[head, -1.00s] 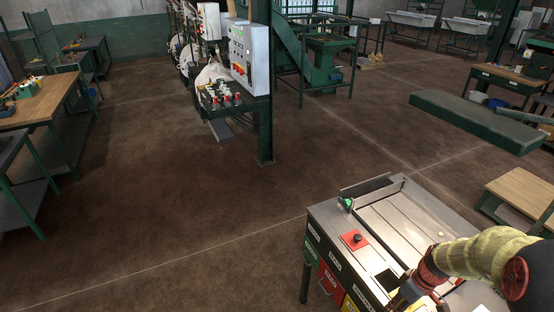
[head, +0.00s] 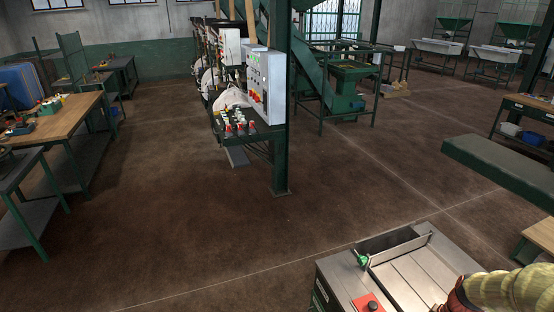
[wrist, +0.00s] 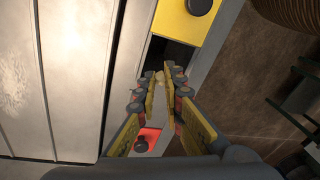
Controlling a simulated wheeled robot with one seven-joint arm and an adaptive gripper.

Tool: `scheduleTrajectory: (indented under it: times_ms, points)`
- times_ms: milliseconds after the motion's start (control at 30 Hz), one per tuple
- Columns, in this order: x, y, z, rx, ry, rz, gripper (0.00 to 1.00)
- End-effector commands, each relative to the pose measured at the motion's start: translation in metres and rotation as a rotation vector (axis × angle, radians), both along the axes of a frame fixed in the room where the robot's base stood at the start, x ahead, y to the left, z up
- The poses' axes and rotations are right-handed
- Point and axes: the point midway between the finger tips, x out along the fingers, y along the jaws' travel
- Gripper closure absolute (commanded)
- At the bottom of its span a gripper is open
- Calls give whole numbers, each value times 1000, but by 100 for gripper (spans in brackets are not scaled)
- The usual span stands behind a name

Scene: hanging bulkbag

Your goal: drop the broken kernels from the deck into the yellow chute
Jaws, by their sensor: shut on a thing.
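My gripper (wrist: 163,82) is in the wrist view, its yellow-padded fingers closed at the tips on a small pale thing that looks like a broken kernel (wrist: 160,77). The fingertips are beside a dark opening (wrist: 173,55) below a yellow panel with a black knob (wrist: 192,22); I take this as the yellow chute. How high the tips are above it is hard to tell. The metal deck (wrist: 75,60) is on the left; it also shows in the head view (head: 415,275). The head view does not show my gripper. I cannot make out loose kernels on the deck.
A red plate with a black knob (wrist: 147,141) lies beneath the fingers; it also shows in the head view (head: 368,306). A green post (head: 281,100) and control box (head: 265,85) stand beyond open floor.

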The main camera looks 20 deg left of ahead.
Motion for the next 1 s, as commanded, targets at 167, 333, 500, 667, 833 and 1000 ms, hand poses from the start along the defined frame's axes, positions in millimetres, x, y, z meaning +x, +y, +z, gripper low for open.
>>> scheduleTrajectory:
  times_ms: [167,333,500,667,833,1000]
  points:
    - [0,0,-19,0,0,0,97]
    - [0,0,-23,0,0,0,97]
    - [0,0,-22,0,-1,0,97]
    - [0,0,-22,0,-1,0,82]
    - [0,0,-22,0,-1,0,72]
    - [0,0,-22,0,-1,0,70]
